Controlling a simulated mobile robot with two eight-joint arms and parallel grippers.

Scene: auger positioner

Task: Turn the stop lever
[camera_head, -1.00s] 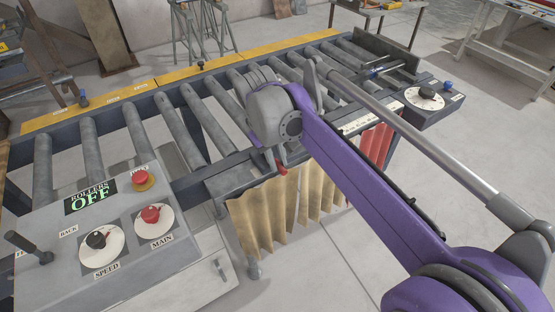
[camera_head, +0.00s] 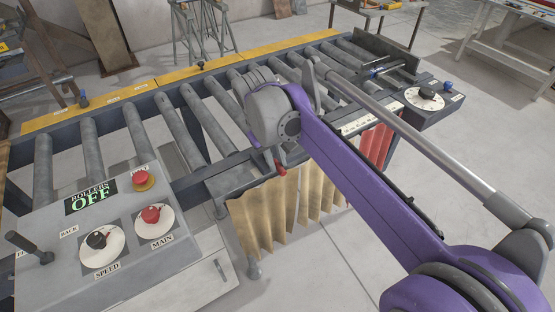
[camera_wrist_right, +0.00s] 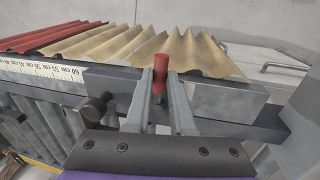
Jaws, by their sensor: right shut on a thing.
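The stop lever has a red grip (camera_head: 280,168) and sits at the near edge of the roller table, above the tan curtain. In the right wrist view the red lever grip (camera_wrist_right: 161,66) stands up between the two grey fingers. My right gripper (camera_wrist_right: 160,90) is shut on it. In the head view my right wrist hides most of the fingers and the lever's base. My left gripper is not in view.
The roller table (camera_head: 88,148) runs behind my arm. A control panel (camera_head: 190,262) at lower left has a black joystick (camera_head: 28,247) and red and black knobs; its display reads OFF. A dial (camera_head: 424,98) is at right. A ruler strip (camera_wrist_right: 40,70) lies along the edge.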

